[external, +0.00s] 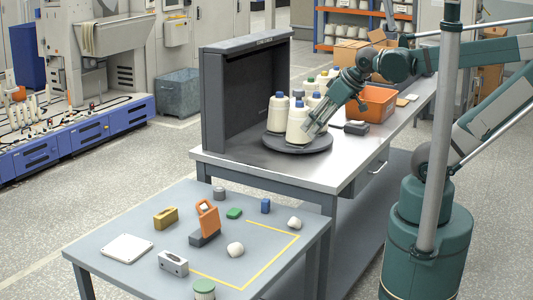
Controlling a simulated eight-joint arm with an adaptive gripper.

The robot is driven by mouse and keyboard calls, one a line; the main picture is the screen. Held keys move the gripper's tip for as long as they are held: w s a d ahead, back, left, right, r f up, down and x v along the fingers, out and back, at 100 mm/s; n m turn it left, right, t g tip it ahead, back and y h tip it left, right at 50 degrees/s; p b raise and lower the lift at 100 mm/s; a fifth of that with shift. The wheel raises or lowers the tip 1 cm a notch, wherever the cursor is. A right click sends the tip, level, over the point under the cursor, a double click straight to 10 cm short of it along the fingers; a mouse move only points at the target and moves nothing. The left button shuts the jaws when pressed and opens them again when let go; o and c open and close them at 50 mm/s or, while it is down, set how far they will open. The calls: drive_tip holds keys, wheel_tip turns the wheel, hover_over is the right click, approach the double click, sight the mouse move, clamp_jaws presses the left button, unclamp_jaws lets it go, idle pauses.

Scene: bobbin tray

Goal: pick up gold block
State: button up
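The gold block (165,217) rests on the low grey table, toward its left side. It has a small notch or handle shape on top. My gripper (312,130) is well away from it, up and to the right, over the higher workbench. It points down and left beside the white bobbins (298,125) on a dark round tray (285,146). The fingers are small and overlap the bobbins in this view, so I cannot tell whether they are open or whether they touch a bobbin.
Near the gold block are a white plate (127,248), an orange-handled dark tool (206,225), a green block (234,214) and a grey block (173,263). A dark upright panel (245,95) stands behind the round tray. Yellow tape marks an area at the table's right.

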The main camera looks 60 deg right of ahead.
drive_tip(key=shift+w+r, duration=0.1)
drive_tip(key=w, duration=0.1)
drive_tip(key=n+g+p, duration=0.4)
drive_tip(key=n+g, duration=0.3)
drive_tip(key=n, duration=1.1)
hover_over(166, 213)
drive_tip(key=f, duration=1.3)
drive_tip(key=d+f, duration=0.1)
drive_tip(key=f, duration=0.5)
drive_tip(key=shift+f, duration=0.4)
drive_tip(key=shift+w+a+f, duration=0.15)
drive_tip(key=shift+a+f, duration=0.25)
drive_tip(key=shift+f, duration=0.1)
